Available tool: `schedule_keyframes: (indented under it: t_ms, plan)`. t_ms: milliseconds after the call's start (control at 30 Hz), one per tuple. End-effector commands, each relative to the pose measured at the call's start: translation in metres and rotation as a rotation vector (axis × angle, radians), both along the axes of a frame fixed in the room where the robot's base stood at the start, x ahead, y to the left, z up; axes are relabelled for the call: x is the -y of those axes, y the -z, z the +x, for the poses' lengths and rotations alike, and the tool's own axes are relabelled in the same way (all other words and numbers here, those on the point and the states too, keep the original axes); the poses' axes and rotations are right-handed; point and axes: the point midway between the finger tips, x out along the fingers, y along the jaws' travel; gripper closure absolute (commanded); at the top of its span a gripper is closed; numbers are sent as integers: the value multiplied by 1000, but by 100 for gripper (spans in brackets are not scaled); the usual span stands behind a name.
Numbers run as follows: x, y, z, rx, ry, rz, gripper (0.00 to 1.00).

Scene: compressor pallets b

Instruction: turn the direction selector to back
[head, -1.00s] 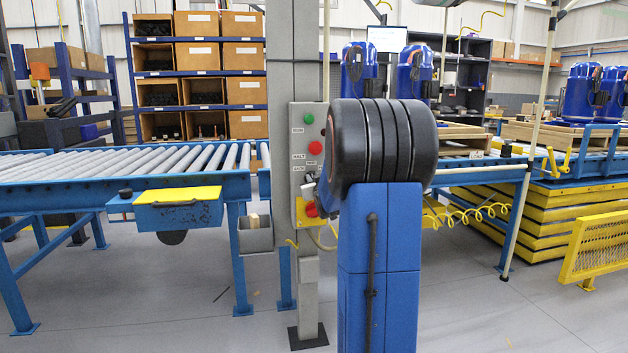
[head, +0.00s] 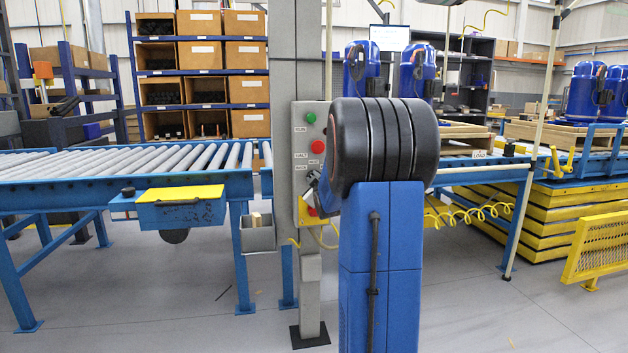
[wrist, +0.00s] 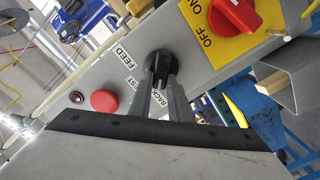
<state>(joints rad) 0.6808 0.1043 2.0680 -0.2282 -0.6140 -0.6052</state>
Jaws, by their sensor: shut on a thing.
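The direction selector (wrist: 158,60) is a black knob on the grey control box, with FEED, a partly covered label ending in "ST", and BACK printed around it in the wrist view. My gripper (wrist: 160,80) is shut on this knob, one finger on each side. The fingers partly cover the labels, and I cannot tell which one the knob points at. In the head view the control box (head: 300,142) is on a grey post, and my arm hides its lower right part and the selector.
A red button (wrist: 104,100) and a small dark red lamp (wrist: 76,97) sit beside the selector. A red OFF/ON rotary switch (wrist: 235,14) on a yellow plate is on its other side. A grey bin (head: 259,234) hangs left of the post, near the roller conveyor (head: 130,186).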

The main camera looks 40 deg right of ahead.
Motion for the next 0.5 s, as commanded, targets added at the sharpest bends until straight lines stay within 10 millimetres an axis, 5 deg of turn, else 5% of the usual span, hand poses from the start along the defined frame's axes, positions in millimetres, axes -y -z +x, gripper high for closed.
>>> schedule_keyframes:
  t_ms: [400, 433, 500]
  plan:
    - [-1, 1, 0, -6, -1, -7, 100]
    - [-1, 1, 0, -6, -1, -7, 80]
    - [0, 1, 0, -5, -1, -7, 64]
